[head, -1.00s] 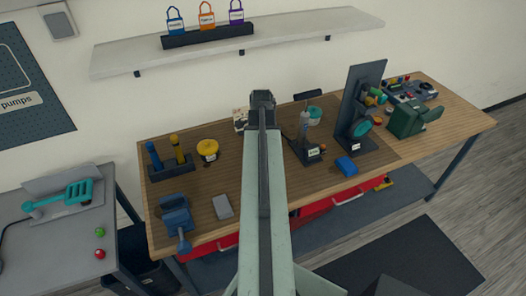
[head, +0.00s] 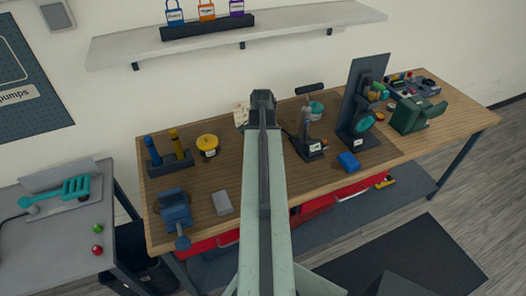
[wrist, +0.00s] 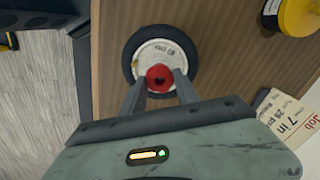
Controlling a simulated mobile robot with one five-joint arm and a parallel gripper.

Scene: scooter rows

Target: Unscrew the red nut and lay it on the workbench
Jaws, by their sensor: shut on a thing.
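In the wrist view the red nut (wrist: 159,78) sits at the centre of a round white disc (wrist: 176,57) with a thick dark rim, on the wooden workbench (wrist: 225,65). My gripper (wrist: 159,83) has its two fingers on either side of the nut and is shut on it. Whether the nut is still on its thread cannot be told. In the head view my gripper (head: 263,97) is above the back of the workbench (head: 235,180). My arm hides the nut and disc there.
A job card (head: 241,114) and a yellow spool-like part (head: 207,145) are to the left of my gripper. A black stand tool (head: 309,135) is close on the right. A blue vise (head: 175,210) and a grey block (head: 222,203) are at the front left.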

